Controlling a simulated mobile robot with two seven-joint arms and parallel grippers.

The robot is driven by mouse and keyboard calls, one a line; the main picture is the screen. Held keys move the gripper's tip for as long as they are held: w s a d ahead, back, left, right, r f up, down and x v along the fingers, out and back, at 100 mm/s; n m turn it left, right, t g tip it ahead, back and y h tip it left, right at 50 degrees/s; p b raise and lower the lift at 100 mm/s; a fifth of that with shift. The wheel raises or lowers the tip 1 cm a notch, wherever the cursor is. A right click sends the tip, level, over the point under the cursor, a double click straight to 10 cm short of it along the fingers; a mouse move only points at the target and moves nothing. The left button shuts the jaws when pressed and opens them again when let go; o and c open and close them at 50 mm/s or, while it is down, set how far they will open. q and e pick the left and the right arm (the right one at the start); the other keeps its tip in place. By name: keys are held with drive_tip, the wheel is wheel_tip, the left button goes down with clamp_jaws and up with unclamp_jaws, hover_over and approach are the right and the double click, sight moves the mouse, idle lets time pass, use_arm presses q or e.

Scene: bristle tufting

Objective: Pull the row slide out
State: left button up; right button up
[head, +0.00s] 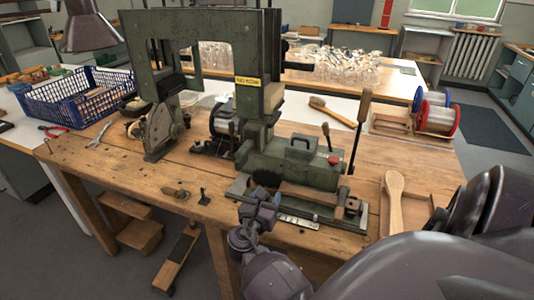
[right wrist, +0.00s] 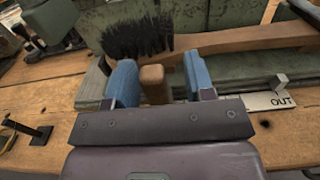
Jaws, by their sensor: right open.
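My right gripper (head: 262,195) is at the front left of the green machine (head: 290,160), with its two blue fingers apart. In the right wrist view the open gripper (right wrist: 158,72) has a short wooden knob (right wrist: 154,84) between its fingers, with gaps on both sides. The knob appears to belong to the row slide, whose green base (right wrist: 245,77) runs behind it; how they join is hidden. A scale plate (right wrist: 273,102) marked "OUT" lies right of the fingers. A brush with black bristles (right wrist: 137,36) and a wooden handle (right wrist: 250,39) lies just behind. My left gripper is not visible.
An upright lever (head: 359,125) stands at the machine's right. Pliers (head: 98,135) and a blue crate (head: 75,97) are at left. A small black post (right wrist: 30,134) stands left of my gripper.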

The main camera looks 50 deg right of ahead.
drive_tip(key=shift+a, duration=0.1)
drive_tip(key=v, duration=1)
drive_tip(key=shift+s+a, duration=0.15)
drive_tip(key=shift+a, duration=0.1)
